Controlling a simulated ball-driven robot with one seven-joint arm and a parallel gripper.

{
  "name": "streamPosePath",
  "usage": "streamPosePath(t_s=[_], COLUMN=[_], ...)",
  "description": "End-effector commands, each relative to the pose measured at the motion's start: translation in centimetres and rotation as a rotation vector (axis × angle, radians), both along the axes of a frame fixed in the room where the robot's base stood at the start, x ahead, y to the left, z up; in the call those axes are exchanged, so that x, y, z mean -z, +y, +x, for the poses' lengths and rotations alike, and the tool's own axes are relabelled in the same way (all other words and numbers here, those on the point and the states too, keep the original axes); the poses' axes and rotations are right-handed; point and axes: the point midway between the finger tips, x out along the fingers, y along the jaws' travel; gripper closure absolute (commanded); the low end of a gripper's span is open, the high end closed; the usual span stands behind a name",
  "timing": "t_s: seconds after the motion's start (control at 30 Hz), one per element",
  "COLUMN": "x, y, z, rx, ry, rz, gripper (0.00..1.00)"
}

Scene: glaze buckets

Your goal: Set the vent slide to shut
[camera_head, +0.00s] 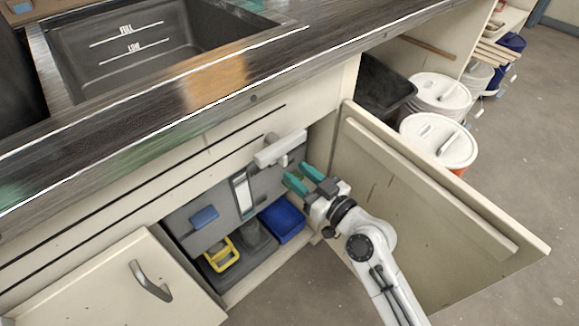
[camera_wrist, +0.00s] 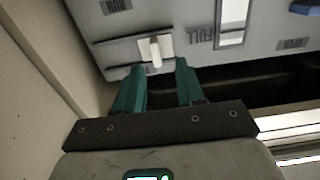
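In the wrist view, a small white plate with a white peg (camera_wrist: 155,50) sits on a dark slot in the grey panel (camera_wrist: 185,22); I take this as the vent slide. The slot's line shows to the left of the plate. In the head view, my gripper (camera_head: 301,177) is at the right end of the grey panel (camera_head: 180,226) inside the open cabinet.
The open cabinet door (camera_head: 400,200) stands right of my arm. A blue bin (camera_head: 284,222) and a yellow caddy (camera_head: 221,254) are below the panel. Lidded buckets (camera_head: 440,140) stand beyond the door.

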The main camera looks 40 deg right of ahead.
Motion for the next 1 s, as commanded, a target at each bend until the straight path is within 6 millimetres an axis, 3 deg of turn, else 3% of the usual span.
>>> streamPosePath(t_s=[0.2,0.4,1.0], x=[0.2,0.1,0.0], y=[0.1,0.1,0.1], z=[-3.8,-5.5,-5.8], rx=[-0.002,-0.002,-0.001], ry=[0.002,0.001,0.000], rz=[-0.001,0.000,0.000], gripper=[0.62,0.62,0.62])
